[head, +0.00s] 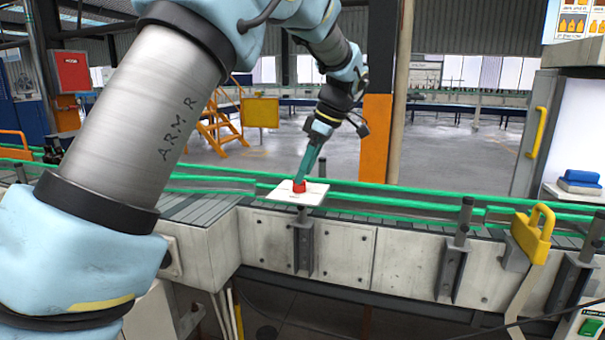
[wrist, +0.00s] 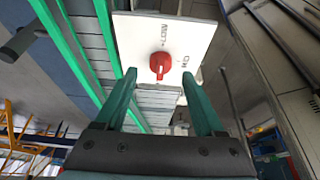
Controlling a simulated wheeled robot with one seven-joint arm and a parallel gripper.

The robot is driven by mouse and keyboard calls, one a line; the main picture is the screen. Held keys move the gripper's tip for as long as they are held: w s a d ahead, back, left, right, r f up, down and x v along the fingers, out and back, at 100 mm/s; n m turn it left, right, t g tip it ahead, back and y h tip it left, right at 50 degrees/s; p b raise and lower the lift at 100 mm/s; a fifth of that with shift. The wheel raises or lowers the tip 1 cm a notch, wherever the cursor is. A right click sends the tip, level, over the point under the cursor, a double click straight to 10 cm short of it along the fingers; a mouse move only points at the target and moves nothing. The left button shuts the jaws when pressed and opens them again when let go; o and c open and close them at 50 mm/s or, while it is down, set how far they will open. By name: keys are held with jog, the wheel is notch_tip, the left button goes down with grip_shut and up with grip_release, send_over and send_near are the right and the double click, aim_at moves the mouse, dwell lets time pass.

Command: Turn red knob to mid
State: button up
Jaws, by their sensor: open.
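The red knob (head: 299,187) sits on a white square plate (head: 318,193) beside the green-railed conveyor. In the wrist view the red knob (wrist: 160,65) is near the middle of the white plate (wrist: 205,35), with printed marks that look like "LOW" above it and "MID" to its right. A small pale mark shows on the knob; which label it points at I cannot tell. My gripper (head: 303,178) points down at the knob from above. In the wrist view its green fingers (wrist: 159,74) are open, one on each side of the knob, with gaps showing.
Green rails (head: 400,199) run behind the plate along the conveyor. A dark post (head: 461,222) and a yellow padlock-shaped piece (head: 533,233) stand to the right. An orange-based pillar (head: 377,140) rises behind.

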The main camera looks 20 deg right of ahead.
jog(key=shift+x, duration=1.35)
jog(key=shift+a, duration=0.1)
jog(key=shift+c, duration=0.3)
jog(key=shift+r, duration=0.1)
grip_shut()
